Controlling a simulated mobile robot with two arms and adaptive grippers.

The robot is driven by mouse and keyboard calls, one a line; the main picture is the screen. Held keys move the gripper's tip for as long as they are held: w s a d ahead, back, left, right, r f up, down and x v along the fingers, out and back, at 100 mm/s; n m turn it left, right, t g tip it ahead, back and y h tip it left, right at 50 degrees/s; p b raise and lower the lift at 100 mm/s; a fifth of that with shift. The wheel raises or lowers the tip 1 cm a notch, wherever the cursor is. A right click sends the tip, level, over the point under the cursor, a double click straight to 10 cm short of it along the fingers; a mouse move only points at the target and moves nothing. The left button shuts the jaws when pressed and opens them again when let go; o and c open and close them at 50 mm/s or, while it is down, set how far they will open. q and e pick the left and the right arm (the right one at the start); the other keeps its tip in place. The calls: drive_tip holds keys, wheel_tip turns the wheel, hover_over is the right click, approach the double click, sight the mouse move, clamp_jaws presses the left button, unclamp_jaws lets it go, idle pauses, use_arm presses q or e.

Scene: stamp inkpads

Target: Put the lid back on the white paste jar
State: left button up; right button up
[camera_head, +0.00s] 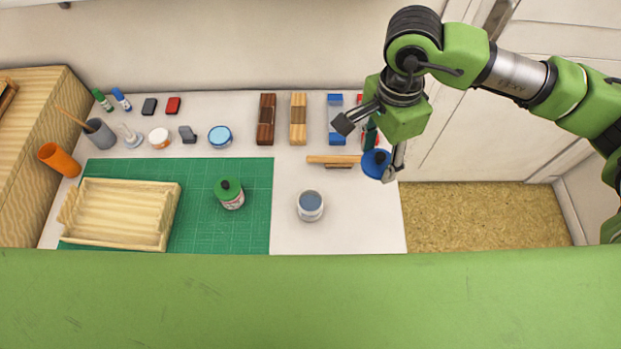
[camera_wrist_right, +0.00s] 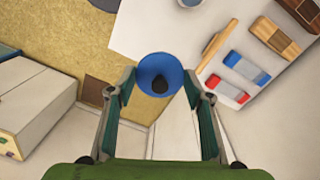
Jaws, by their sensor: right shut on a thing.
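The white paste jar (camera_head: 310,206) stands upright on the white table, right of the green mat, with a grey-blue round top showing and no lid on it. My right gripper (camera_head: 367,149) is shut on a round blue lid (camera_head: 376,163) with a dark knob, held up and to the right of the jar near the table's right side. In the right wrist view the blue lid (camera_wrist_right: 158,68) sits between the fingertips (camera_wrist_right: 159,90). A jar's edge (camera_wrist_right: 188,3) just shows at the top there. My left gripper is not in view.
Wooden blocks (camera_head: 298,119), inkpads and small pots line the back. Table around the jar is clear.

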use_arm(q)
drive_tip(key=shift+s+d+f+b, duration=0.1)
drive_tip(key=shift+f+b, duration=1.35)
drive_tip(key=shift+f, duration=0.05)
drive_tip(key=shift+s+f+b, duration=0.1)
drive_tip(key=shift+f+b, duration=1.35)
use_arm(e)
drive_tip(key=a+f+m, duration=0.6)
drive_tip(key=f+m, duration=0.3)
drive_tip(key=m, duration=0.4)
drive_tip(key=a+f+m, duration=0.7)
drive_tip(key=f+m, duration=0.2)
drive_tip(key=m, duration=0.4)
drive_tip(key=shift+w+f+m, duration=0.3)
drive_tip(key=shift+w, duration=0.15)
use_arm(q)
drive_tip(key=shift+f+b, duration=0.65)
drive_tip(key=shift+b, duration=0.05)
use_arm(e)
drive_tip(key=shift+f, duration=0.15)
drive_tip(key=o, duration=0.8)
